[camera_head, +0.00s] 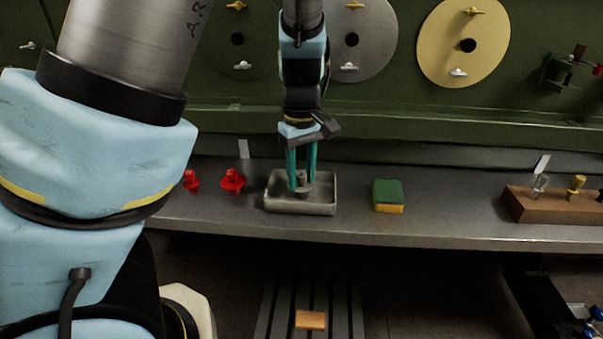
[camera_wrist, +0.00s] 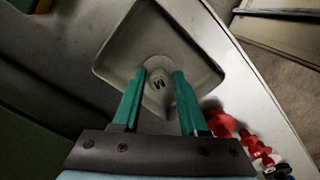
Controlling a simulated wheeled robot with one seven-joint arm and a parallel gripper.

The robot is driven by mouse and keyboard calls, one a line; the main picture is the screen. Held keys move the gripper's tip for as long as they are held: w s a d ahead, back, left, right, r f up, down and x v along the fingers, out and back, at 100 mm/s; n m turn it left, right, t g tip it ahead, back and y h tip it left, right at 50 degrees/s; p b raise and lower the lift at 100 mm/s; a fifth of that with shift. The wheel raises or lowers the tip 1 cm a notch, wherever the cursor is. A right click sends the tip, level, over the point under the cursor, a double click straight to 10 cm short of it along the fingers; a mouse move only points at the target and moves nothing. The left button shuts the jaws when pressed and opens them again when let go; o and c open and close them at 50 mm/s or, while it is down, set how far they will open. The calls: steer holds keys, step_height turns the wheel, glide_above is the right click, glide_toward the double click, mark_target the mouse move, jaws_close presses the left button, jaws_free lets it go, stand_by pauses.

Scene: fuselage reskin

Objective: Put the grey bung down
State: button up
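The grey bung (camera_wrist: 158,86) stands in the shallow grey tray (camera_wrist: 112,66), near its middle, in the wrist view. In the head view the bung (camera_head: 304,186) shows low between my fingers, over the tray (camera_head: 300,208). My gripper (camera_wrist: 160,74) points down into the tray, with one green finger on each side of the bung's knob. The fingers look spread, with a narrow gap beside the knob. In the head view my gripper (camera_head: 302,181) is upright above the tray. The bung's underside is hidden.
Two red bungs (camera_head: 232,179) stand left of the tray on the grey shelf (camera_head: 440,222). A green and yellow sponge (camera_head: 388,196) lies to the right. A wooden block (camera_head: 550,207) with fasteners is at the far right. The green panel (camera_head: 390,90) rises behind.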

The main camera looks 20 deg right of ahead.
mark_target(301, 175)
steer(key=shift+o, duration=0.9)
step_height(301, 175, up, 12)
steer(key=a+f+m, duration=0.1)
steer(key=a+f, duration=0.3)
steer(key=a, duration=0.9)
steer(key=a+f+m+t, duration=0.1)
steer(key=a+f, duration=0.4)
steer(key=a, duration=0.7)
steer(key=shift+w+a+m+t, duration=0.15)
steer(key=shift+a+m+t, duration=0.2)
steer(key=shift+m, duration=0.45)
